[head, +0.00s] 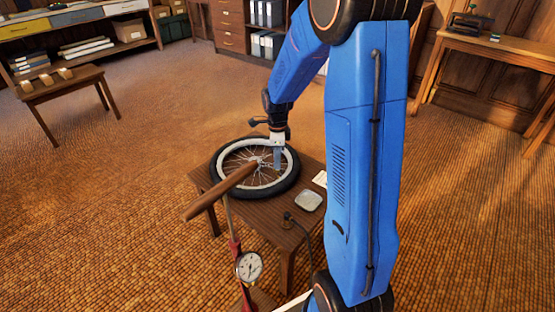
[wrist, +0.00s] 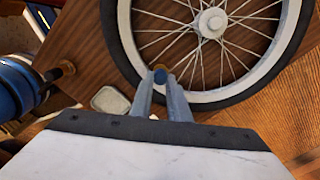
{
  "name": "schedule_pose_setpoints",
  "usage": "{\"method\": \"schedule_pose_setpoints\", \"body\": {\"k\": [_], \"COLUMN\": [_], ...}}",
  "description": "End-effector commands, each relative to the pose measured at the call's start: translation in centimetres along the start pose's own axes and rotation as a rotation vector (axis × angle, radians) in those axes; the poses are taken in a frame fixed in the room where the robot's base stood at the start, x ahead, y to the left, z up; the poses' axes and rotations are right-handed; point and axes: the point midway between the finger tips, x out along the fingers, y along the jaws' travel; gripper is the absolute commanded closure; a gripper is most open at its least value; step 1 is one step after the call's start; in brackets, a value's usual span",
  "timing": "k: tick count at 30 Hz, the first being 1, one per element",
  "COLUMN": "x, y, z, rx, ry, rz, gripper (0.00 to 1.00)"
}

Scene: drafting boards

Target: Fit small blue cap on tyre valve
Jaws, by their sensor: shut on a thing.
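A bicycle wheel with a black tyre and pale rim (head: 226,161) lies flat on a small wooden table. The wheel also fills the upper right of the wrist view (wrist: 299,40). My gripper (head: 277,166) points down over the right part of the wheel. In the wrist view my gripper (wrist: 161,84) is shut on the small blue cap (wrist: 160,75) at its fingertips, by the inner edge of the rim. A small brownish spot shows just behind the cap. I cannot tell whether it is the tyre valve, or whether the cap touches a valve.
The small wooden table (head: 265,217) carries a pale shallow dish (head: 309,200), which also shows in the wrist view (wrist: 110,101). A pump's wooden handle (head: 222,190) rises in front of the wheel, with a gauge (head: 250,266) below. A dark hose (head: 300,225) lies over the table's corner.

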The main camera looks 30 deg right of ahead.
Motion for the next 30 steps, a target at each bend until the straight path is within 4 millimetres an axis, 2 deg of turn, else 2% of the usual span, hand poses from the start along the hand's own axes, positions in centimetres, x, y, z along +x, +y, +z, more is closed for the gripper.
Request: {"method": "schedule_pose_setpoints", "body": {"k": [12, 13, 15, 25, 30], "x": [0.8, 0.8, 0.8, 0.6, -1.0], "y": [0.0, 0.0, 0.0, 0.0, -0.1], "z": [0.0, 0.0, 0.0, 0.0, 0.1], "rx": [0.000, 0.000, 0.000, 0.000, 0.000], "ry": [0.000, 0.000, 0.000, 0.000, -0.001], "rz": [-0.001, -0.001, -0.001, -0.001, -0.004], "gripper": [1.00, 0.77, 0.63, 0.63, 0.63]}}
